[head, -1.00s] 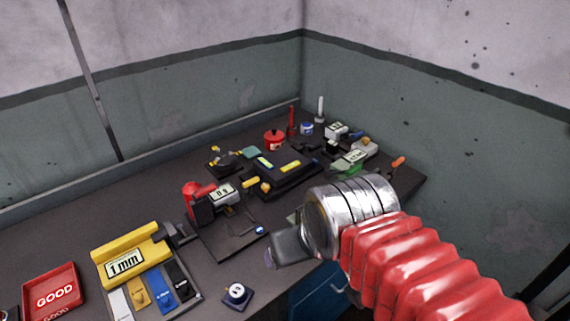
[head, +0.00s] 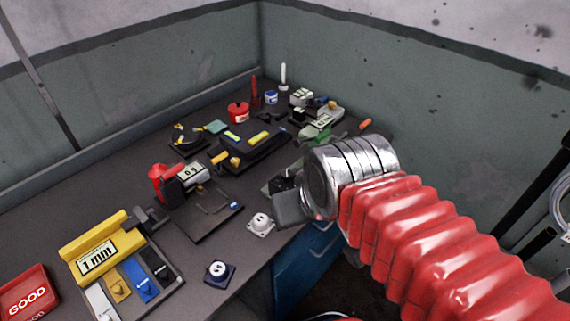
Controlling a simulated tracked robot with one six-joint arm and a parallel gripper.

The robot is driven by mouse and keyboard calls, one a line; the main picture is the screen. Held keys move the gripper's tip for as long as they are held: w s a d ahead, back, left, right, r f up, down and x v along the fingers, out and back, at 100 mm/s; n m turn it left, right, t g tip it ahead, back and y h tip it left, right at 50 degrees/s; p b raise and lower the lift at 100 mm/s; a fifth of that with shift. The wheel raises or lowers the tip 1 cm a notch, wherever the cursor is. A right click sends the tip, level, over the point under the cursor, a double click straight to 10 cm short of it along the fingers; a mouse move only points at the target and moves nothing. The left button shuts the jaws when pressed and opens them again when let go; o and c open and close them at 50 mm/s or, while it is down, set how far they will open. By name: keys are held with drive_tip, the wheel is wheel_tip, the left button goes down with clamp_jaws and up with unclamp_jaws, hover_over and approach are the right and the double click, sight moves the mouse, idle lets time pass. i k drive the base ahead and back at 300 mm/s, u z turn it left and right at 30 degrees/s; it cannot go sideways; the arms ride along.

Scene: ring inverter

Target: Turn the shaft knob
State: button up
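My gripper (head: 289,205), at the end of my red-sleeved arm, hangs in front of the bench's near edge at the middle right. Only dark grey finger parts show; how far apart they are is hidden. A small white block (head: 260,224) with a round top sits on the bench just left of and below my gripper in the picture. A dark blue block (head: 219,272) with a white round top lies nearer. A small yellow knob-like part (head: 219,158) is on the dark device in mid-bench. I cannot tell which of these is the shaft knob.
A red device with a gauge (head: 190,175) stands on a dark plate (head: 207,225). Several small items crowd the far corner. The bench's back left is clear.

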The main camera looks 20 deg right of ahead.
sight(287, 175)
drive_tip(key=k, duration=1.4)
drive_tip(key=u, duration=0.7)
drive_tip(key=i, duration=1)
